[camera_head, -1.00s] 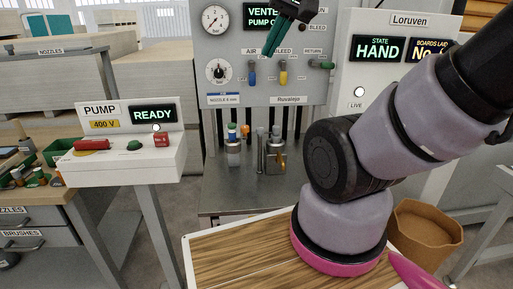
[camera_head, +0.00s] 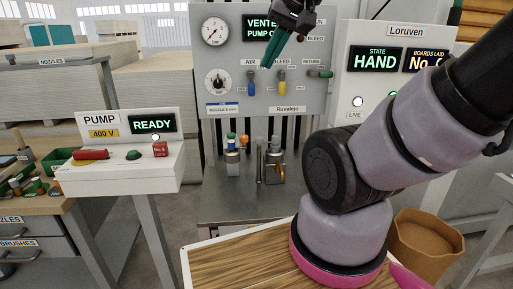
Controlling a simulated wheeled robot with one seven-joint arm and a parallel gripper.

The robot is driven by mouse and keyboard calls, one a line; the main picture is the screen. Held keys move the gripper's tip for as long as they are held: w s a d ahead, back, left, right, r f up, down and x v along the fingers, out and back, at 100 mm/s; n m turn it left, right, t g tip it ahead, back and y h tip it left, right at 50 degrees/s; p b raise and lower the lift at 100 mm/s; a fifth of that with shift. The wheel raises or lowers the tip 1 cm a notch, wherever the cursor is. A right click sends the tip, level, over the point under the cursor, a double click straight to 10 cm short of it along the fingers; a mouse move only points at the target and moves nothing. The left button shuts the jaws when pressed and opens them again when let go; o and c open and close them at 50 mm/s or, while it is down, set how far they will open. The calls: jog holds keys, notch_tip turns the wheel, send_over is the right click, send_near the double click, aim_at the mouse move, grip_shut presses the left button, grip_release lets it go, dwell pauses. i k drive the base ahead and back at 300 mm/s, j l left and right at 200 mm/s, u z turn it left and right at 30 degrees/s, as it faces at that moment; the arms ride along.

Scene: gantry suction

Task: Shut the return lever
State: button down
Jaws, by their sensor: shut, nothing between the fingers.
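The return lever (camera_head: 320,73) is a short green handle under the RETURN label at the right of the grey control panel (camera_head: 230,55). It lies roughly horizontal, pointing sideways. My gripper (camera_head: 267,65) is in front of the panel, its teal fingers together and empty, pointing down and left. I cannot tell the fingertips' distance from the panel.
A white panel (camera_head: 375,85) with a HAND display stands right of the control panel. The pump box (camera_head: 120,165) stands at left. A wooden board (camera_head: 235,265) lies in front.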

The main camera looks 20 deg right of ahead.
aim_at(311, 73)
jog(key=j+z, duration=0.1)
jog(key=z, duration=0.65)
jog(key=j+z, duration=0.15)
jog(key=z, duration=0.2)
